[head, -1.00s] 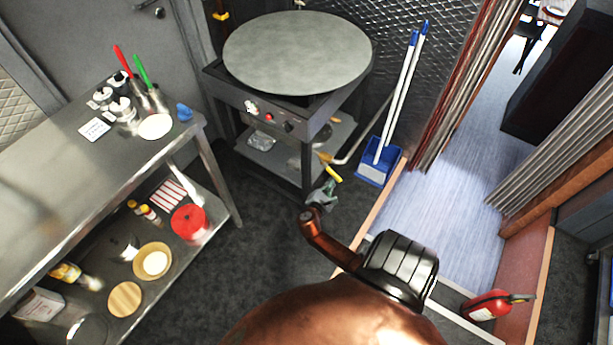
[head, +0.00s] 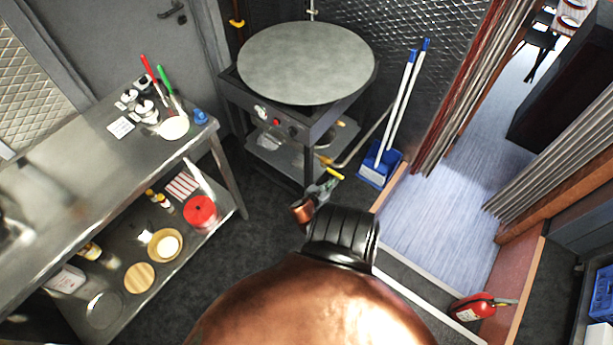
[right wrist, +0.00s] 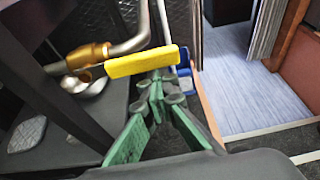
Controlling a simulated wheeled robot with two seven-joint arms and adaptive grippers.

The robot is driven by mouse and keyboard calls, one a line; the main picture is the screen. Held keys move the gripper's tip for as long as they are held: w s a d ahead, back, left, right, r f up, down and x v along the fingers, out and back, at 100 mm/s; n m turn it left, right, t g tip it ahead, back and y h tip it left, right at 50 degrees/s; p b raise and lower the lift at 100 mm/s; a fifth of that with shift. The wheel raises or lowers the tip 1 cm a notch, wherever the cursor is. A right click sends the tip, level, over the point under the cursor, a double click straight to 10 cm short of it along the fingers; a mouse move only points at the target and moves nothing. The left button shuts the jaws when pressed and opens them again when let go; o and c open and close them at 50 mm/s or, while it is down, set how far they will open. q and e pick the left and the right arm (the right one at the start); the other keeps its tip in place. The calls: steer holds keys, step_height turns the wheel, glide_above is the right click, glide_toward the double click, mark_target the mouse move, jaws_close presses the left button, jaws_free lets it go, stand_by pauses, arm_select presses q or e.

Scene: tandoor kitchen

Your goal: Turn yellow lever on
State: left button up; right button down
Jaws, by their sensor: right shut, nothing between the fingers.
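The yellow lever (head: 334,173) is a short flat bar low at the front right of the griddle stand. In the right wrist view the yellow lever (right wrist: 140,62) runs roughly level from a brass valve (right wrist: 90,55) on a metal pipe. My right gripper (head: 324,186) is just below the lever in the head view. In the right wrist view its green-padded fingers (right wrist: 160,88) are shut and empty, with their tips close under the lever's right half. I cannot tell whether they touch it. My left gripper is not in view.
The griddle (head: 306,62) stands above the valve, with a lower shelf (head: 290,160). A blue dustpan (head: 378,165) with long handles stands to the right. A steel counter (head: 70,170) is at the left. A fire extinguisher (head: 475,306) stands at the lower right.

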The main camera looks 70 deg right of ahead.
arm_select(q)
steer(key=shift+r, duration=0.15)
arm_select(e)
steer(key=shift+d+r, duration=0.1)
steer(key=shift+r, duration=0.1)
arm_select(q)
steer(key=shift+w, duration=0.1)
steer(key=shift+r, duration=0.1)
arm_select(e)
steer(key=shift+w+r, duration=0.1)
arm_select(q)
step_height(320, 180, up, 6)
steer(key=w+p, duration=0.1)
steer(key=p, duration=0.5)
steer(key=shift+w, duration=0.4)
arm_select(e)
steer(key=v, duration=1)
steer(key=shift+f, duration=0.3)
